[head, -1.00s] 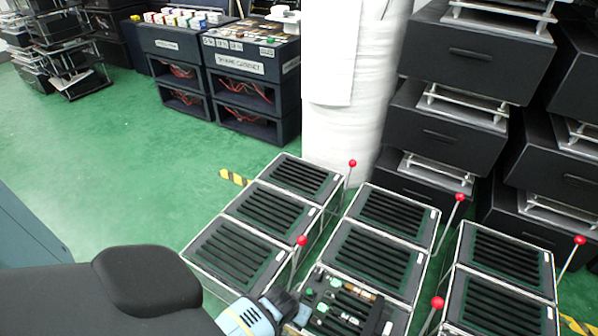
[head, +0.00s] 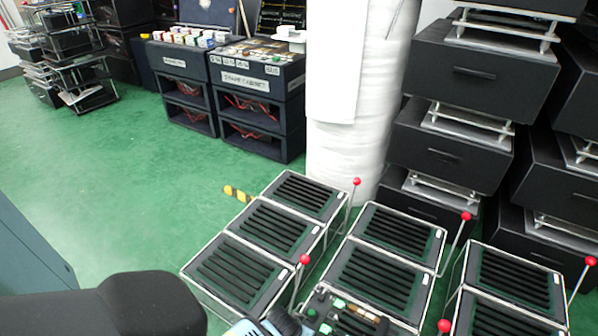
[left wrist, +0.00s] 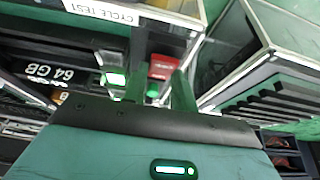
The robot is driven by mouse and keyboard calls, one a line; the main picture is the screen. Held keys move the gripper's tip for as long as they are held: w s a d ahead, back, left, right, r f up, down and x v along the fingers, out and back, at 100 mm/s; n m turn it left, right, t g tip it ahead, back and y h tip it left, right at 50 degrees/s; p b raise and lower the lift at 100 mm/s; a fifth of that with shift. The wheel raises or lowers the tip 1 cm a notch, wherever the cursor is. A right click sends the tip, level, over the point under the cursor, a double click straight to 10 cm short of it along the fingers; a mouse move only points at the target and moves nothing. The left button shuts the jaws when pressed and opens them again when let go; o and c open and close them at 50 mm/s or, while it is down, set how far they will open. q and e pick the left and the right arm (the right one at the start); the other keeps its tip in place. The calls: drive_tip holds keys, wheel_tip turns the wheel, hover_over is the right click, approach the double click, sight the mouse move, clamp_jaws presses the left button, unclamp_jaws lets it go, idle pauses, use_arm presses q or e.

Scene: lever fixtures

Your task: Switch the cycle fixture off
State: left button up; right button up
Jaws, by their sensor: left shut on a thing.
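In the left wrist view a label reading CYCLE TEST (left wrist: 105,12) sits on a clear-framed fixture. Below it is a red piece (left wrist: 161,69) with small pale lettering, between the fingers of my left gripper (left wrist: 164,62). The gripper is shut on this red piece; its exact shape is partly hidden by the fingers. A green lit indicator (left wrist: 116,78) is just left of the fingers. In the head view my left arm comes in at the bottom left, and its gripper is mostly cut off by the lower edge. My right gripper is not in view.
Several black slatted fixtures (head: 388,235) stand in rows, with red-knobbed levers (head: 305,259) rising beside them. Stacked black drawer units (head: 460,75) and a white wrapped column (head: 352,100) stand behind. Green floor (head: 150,190) is open at the left.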

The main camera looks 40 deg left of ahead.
use_arm(q)
drive_tip(key=shift+s+f+t, duration=0.15)
drive_tip(key=shift+s+t, duration=0.15)
drive_tip(key=shift+t, duration=0.4)
drive_tip(key=shift+s+d+f+t+y+b, duration=0.1)
drive_tip(key=shift+s+f+t+y+b, duration=0.1)
drive_tip(key=shift+t+y+b, duration=0.3)
drive_tip(key=shift+s+t+b, duration=0.15)
drive_tip(key=shift+t+b, duration=0.7)
drive_tip(key=shift+t, duration=0.05)
drive_tip(key=shift+t+b, duration=0.5)
drive_tip(key=shift+b, duration=0.05)
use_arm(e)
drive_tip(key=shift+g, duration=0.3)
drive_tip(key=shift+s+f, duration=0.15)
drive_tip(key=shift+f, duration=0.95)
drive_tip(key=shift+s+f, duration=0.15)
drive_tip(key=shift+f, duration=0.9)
use_arm(q)
drive_tip(key=shift+o, duration=0.2)
drive_tip(key=shift+r, duration=0.1)
drive_tip(key=shift+c, duration=0.2)
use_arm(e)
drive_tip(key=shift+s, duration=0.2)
use_arm(q)
drive_tip(key=o, duration=1)
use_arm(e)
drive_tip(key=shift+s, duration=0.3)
